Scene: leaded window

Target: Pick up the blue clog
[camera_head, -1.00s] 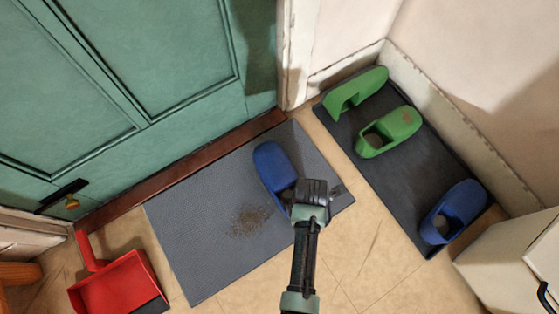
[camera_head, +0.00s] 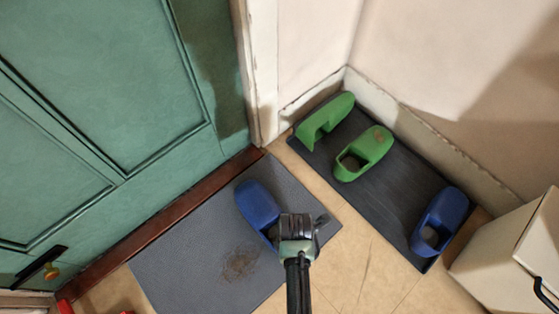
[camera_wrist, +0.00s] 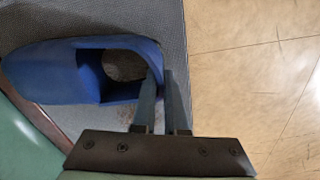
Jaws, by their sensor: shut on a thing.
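One blue clog (camera_head: 257,203) is over the grey doormat in front of the green door. It also shows in the wrist view (camera_wrist: 40,75), with its toe to the left and its opening up. My gripper (camera_wrist: 165,85) is shut on the heel-end rim of this clog, one finger inside the opening and one outside. In the head view my gripper (camera_head: 281,238) hides the clog's heel end. I cannot tell whether the clog touches the mat. A second blue clog (camera_head: 452,210) lies at the right end of the dark tray.
The dark tray (camera_head: 388,205) also holds two green clogs, one upright (camera_head: 373,148) and one on its side (camera_head: 330,114). The grey doormat (camera_head: 180,260) has a dirt patch (camera_head: 240,263). A white cabinet (camera_head: 510,245) stands at right. Bare floor (camera_head: 350,255) lies between mat and tray.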

